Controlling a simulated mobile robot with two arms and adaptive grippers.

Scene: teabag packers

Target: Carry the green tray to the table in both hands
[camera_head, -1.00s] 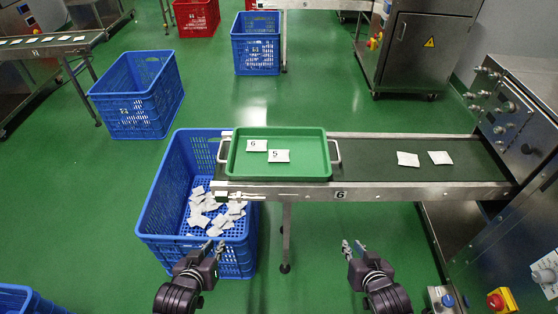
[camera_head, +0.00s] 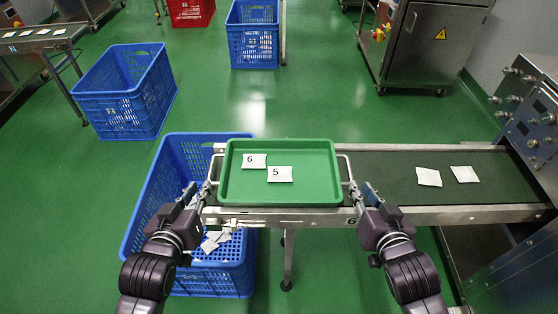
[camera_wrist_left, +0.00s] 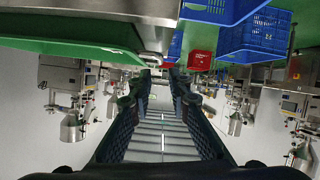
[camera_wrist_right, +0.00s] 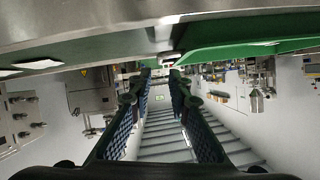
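I cannot tell whether either handle lies between the fingers.
The dark conveyor belt (camera_head: 400,160) runs right, with two white packets (camera_head: 428,177) on it. A blue crate (camera_head: 215,280) with loose packets stands under its left end. Another blue crate (camera_head: 125,105) stands behind at left. Green floor (camera_head: 330,80) is clear beyond the conveyor.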

